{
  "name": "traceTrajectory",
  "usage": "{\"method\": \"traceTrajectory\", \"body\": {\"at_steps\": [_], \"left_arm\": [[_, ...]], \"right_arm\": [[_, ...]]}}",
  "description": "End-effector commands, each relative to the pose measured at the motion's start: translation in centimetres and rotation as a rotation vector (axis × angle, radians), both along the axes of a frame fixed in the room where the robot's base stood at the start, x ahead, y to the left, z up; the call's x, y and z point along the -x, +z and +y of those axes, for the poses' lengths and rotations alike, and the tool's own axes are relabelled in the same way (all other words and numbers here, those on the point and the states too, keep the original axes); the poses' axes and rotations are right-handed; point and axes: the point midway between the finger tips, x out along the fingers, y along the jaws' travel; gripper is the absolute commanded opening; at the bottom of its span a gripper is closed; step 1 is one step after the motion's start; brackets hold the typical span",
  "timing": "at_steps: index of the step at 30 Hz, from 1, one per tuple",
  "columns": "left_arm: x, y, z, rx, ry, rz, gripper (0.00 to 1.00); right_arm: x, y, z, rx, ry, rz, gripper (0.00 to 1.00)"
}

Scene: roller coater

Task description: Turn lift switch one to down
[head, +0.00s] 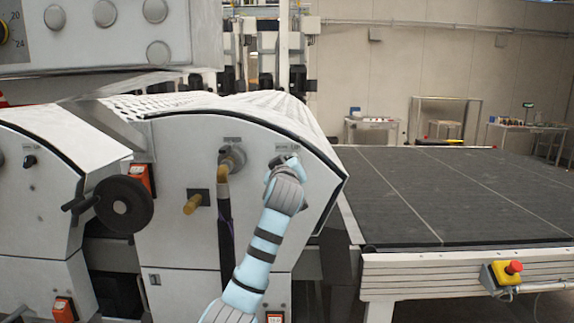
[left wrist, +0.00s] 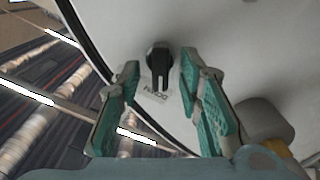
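In the left wrist view a black rotary switch knob (left wrist: 158,62) stands on a white machine panel, with a small printed label beneath it, too small to read surely. My left gripper (left wrist: 159,70) is open, with one green-padded finger on each side of the knob. A gap shows between the knob and both fingers. In the head view my left gripper (head: 285,163) is at the upper right of the white side panel (head: 175,230), and it hides most of the switch. My right gripper is in neither view.
On the same panel a grey fitting with a hose (head: 232,160) and a brass-coloured knob (head: 193,203) stick out left of my arm. A black handwheel (head: 122,204) is further left. A dark conveyor bed (head: 450,195) with a red emergency button (head: 513,267) lies right.

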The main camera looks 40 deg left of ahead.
Motion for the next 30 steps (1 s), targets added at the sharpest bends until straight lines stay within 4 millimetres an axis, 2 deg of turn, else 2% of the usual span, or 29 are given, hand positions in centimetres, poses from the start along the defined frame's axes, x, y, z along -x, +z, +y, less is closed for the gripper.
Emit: {"method": "traceTrajectory", "body": {"at_steps": [5,15,18,22,30], "left_arm": [[0.7,0.1,-0.6,-0.003,-0.001,-0.001,0.33],[7.3,0.0,-6.3,-0.001,-0.003,-0.002,0.33],[8.5,0.0,-7.3,-0.001,-0.001,-0.001,0.33],[9.1,0.0,-7.8,0.001,-0.001,0.000,0.33],[9.1,0.0,-7.7,0.000,0.000,0.000,0.33]], "right_arm": [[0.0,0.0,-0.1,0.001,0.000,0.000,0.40],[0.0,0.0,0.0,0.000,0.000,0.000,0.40],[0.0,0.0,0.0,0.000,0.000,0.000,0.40],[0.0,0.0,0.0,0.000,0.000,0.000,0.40],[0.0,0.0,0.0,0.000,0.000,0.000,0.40]]}}
